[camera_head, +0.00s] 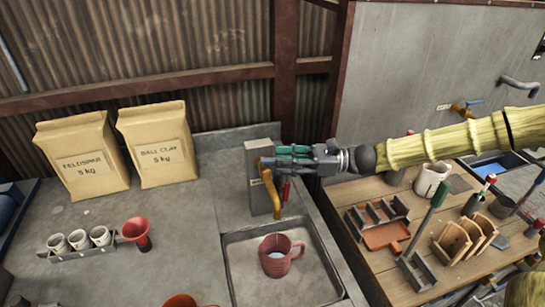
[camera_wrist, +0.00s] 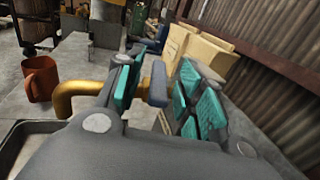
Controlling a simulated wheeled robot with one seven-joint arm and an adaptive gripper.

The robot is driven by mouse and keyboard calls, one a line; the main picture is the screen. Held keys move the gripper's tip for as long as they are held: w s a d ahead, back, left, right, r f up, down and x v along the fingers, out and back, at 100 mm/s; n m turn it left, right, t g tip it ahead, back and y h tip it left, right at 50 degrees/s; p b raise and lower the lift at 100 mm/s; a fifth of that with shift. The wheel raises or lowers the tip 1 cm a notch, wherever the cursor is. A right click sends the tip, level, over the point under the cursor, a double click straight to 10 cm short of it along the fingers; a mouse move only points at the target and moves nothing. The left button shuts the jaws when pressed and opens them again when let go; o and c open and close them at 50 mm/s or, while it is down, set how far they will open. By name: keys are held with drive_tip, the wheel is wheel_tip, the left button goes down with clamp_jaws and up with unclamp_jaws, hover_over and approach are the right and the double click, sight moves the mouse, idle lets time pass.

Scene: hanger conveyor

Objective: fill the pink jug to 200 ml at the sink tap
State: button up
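The pink jug (camera_head: 275,262) stands upright in the sink basin (camera_head: 316,283), below and slightly in front of the brass tap spout (camera_head: 272,190). A pale patch shows inside it; I cannot tell whether it is water, and no level mark is readable. No stream shows at the spout. My gripper (camera_head: 278,155) reaches in from the right at the tap's top. In the wrist view, its teal-padded fingers stand apart on either side of the blue-grey tap lever (camera_wrist: 157,83), with a gap to the right finger. The spout (camera_wrist: 75,92) shows there left of the fingers; the jug does not.
Feldspar (camera_head: 82,157) and ball clay (camera_head: 157,145) bags stand at the back left. A red funnel (camera_head: 137,232) and a rack of white cups (camera_head: 80,240) sit on the counter. A wooden bench (camera_head: 400,283) with tools lies right. An orange vessel (camera_wrist: 40,78) stands beyond the sink.

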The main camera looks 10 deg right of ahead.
sight(267, 159)
drive_tip(key=shift+p+x, duration=0.45)
drive_tip(key=shift+x, duration=1.25)
drive_tip(key=shift+c, duration=0.5)
clamp_jaws()
